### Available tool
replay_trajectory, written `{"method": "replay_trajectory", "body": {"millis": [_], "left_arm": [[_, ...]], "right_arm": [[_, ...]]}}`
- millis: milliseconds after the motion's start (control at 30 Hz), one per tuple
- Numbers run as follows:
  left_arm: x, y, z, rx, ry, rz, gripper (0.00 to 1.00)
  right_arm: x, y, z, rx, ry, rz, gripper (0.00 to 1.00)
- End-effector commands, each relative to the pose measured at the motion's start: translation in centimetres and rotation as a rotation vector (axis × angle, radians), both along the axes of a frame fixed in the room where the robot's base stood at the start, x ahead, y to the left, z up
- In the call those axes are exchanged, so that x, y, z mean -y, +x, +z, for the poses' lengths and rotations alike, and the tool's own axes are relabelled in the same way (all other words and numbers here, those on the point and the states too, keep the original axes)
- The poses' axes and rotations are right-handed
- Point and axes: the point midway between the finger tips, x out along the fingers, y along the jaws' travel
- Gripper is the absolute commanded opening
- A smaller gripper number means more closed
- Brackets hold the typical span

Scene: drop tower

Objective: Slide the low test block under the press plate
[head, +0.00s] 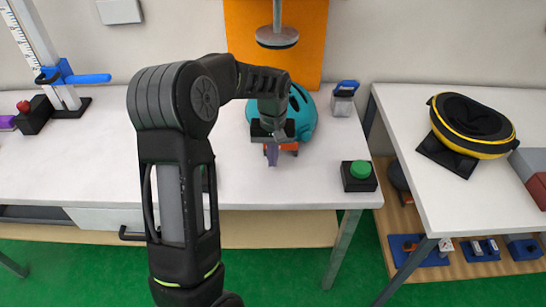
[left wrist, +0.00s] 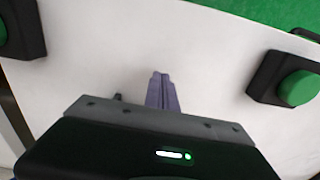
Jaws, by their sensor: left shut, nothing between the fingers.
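My left gripper (head: 272,160) is shut and empty, in front of the teal helmet on the white table. Its purple fingertips (left wrist: 162,92) are together in the left wrist view, over bare tabletop. A round grey plate (head: 277,38) hangs in front of the orange panel, above the helmet; it may be the press plate. An orange-red piece (head: 291,147) shows beside the fingers at the helmet's lower edge, partly hidden by my gripper. I cannot tell which thing is the low test block. My right gripper is not in view.
The teal helmet (head: 304,118) stands close behind my gripper. A green button (head: 360,170) on a black box is at the table's right corner. A blue-handled device (head: 88,79) with a scale is far left. A second table (head: 420,190) stands right, beyond a gap.

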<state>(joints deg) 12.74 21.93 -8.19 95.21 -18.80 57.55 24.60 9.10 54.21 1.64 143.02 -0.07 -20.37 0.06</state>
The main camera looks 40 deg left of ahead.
Motion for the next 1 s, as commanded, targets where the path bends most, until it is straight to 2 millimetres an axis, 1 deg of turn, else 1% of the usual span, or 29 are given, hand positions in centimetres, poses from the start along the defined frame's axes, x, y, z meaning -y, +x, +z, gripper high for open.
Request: {"method": "replay_trajectory", "body": {"millis": [33, 300, 400, 500, 633, 867, 900, 1000], "left_arm": [[0.0, 0.2, 1.1, 0.01, 0.002, 0.0, 0.0], [0.0, 0.3, 6.2, 0.01, 0.003, 0.0, 0.0], [0.0, 0.2, 7.9, 0.008, 0.002, 0.0, 0.0], [0.0, 0.2, 9.1, 0.006, 0.002, -0.001, 0.0], [0.0, 0.2, 9.8, 0.007, 0.001, -0.001, 0.0], [0.0, 0.1, 9.9, 0.005, 0.001, -0.001, 0.0], [0.0, 0.1, 9.9, 0.005, 0.001, -0.001, 0.0], [0.0, 0.1, 9.8, 0.005, 0.001, 0.0, 0.0]], "right_arm": [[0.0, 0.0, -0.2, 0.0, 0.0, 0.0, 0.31], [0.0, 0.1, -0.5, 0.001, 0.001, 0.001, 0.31], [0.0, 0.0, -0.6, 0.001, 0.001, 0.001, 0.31], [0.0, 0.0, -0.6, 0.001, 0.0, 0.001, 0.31], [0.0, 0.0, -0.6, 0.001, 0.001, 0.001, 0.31], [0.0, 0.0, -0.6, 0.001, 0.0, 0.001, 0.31], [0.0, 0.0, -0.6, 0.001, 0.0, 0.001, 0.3], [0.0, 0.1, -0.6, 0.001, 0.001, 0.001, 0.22]]}}
